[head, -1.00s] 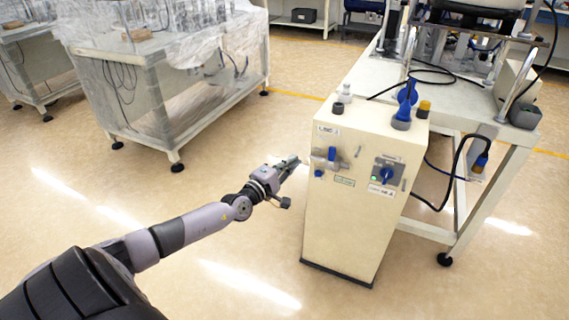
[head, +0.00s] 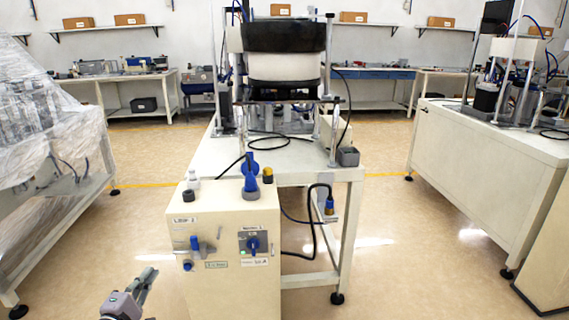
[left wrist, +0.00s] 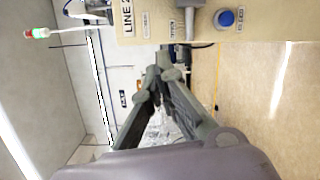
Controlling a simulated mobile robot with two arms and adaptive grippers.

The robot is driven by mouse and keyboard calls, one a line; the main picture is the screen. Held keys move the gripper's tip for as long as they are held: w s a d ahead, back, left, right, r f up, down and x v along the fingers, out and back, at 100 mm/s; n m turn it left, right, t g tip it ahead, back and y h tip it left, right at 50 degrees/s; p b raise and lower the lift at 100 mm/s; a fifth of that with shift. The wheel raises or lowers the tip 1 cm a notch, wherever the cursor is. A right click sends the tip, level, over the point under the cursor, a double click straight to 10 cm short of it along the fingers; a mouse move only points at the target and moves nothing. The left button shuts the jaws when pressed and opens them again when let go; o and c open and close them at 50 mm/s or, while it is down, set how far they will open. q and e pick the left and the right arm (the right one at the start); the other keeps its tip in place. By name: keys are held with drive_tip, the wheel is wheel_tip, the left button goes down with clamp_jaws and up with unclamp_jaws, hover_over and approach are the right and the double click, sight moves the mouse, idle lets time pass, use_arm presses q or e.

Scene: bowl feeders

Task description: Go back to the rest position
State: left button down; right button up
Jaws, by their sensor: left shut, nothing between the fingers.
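My left gripper (head: 143,285) is at the bottom of the head view, left of the front of the beige control cabinet (head: 222,285). It is shut and empty, and apart from the cabinet. In the left wrist view its fingers (left wrist: 155,82) meet at their tips with nothing between them. The cabinet's labelled panel (left wrist: 150,25) with a blue button (left wrist: 226,18) shows at the top of that view. My right gripper is in neither view.
The cabinet carries a blue valve handle (head: 250,175). Behind it stands a white table (head: 305,172) with a bowl feeder (head: 284,50). A plastic-wrapped bench (head: 40,190) is at left, another white bench (head: 480,160) at right. Open floor (head: 410,255) lies between the tables.

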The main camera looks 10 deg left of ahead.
use_arm(q)
drive_tip(key=s+d+f+m+g+y, duration=0.1)
drive_tip(key=s+d+f+m+g, duration=0.3)
drive_tip(key=s+f+m, duration=0.55)
drive_tip(key=s+d+f+m+g+y, duration=0.1)
drive_tip(key=s+d+f+m+g, duration=0.4)
drive_tip(key=f+m, duration=0.7)
drive_tip(key=s+d+f+m+g+y, duration=0.1)
drive_tip(key=s+d+f+m+g, duration=0.15)
drive_tip(key=s+f+m, duration=0.75)
drive_tip(key=s+d+f+n+g+h, duration=0.35)
drive_tip(key=s+d+f+n, duration=0.25)
drive_tip(key=s+d+n, duration=0.4)
drive_tip(key=s+a+m+g+p, duration=0.1)
drive_tip(key=s+g+p, duration=0.1)
drive_tip(key=s+p, duration=1.4)
drive_tip(key=shift+s+a, duration=0.25)
drive_tip(key=shift+a, duration=0.05)
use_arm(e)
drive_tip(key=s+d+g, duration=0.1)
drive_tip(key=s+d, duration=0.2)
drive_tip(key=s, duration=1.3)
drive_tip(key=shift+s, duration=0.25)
